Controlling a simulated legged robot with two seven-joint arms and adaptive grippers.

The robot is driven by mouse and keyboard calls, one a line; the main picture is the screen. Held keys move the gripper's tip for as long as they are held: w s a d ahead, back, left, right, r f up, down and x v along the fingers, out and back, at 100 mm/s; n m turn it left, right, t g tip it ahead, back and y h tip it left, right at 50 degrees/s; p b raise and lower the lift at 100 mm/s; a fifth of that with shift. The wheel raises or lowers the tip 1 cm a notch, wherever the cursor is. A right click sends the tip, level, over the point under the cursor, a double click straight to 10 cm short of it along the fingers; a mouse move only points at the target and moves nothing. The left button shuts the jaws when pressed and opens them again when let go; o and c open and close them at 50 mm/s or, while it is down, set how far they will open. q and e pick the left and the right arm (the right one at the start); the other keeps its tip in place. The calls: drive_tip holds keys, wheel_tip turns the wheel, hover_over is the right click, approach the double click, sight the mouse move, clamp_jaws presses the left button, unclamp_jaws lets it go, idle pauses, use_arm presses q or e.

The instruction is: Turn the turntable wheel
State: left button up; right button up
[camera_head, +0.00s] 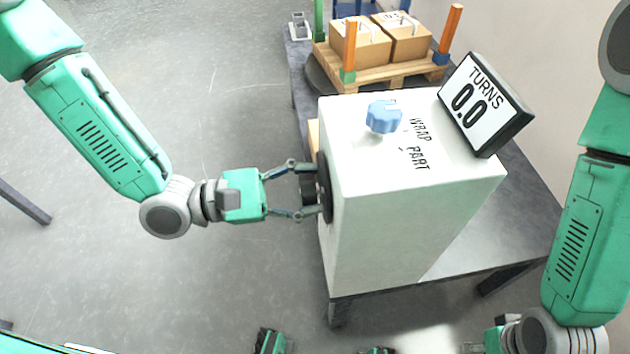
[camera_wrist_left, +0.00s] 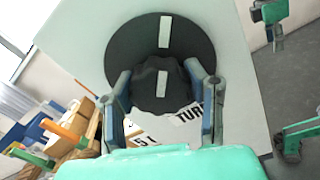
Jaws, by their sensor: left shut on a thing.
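The turntable wheel (camera_head: 327,190) is a dark disc on the left face of a white box (camera_head: 400,220). In the left wrist view the wheel (camera_wrist_left: 195,45) has a raised dark hub (camera_wrist_left: 150,92); disc and hub each carry a white mark, roughly in line. My left gripper (camera_head: 308,190) has its fingers on opposite sides of the hub, shut on it; they also show in the left wrist view (camera_wrist_left: 163,95). The display (camera_head: 485,105) on the box reads TURNS 0.0. My right gripper (camera_head: 480,345) is mostly cut off at the bottom edge; its fingers cannot be made out.
A blue knob (camera_head: 383,117) stands on the box top beside the labels WRAP and PART. Behind the box, a wooden pallet (camera_head: 385,68) with cartons (camera_head: 358,45) and coloured corner posts sits on a dark round turntable (camera_head: 318,78). The floor left of the table is clear.

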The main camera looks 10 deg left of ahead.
use_arm(q)
drive_tip(key=m, duration=0.1)
drive_tip(key=m+p, duration=0.1)
drive_tip(key=shift+a+f+m, duration=0.15)
drive_tip(key=shift+m, duration=0.25)
drive_tip(key=shift+f+m+p, duration=0.1)
drive_tip(key=shift+m+p, duration=0.3)
drive_tip(key=shift+m, duration=0.8)
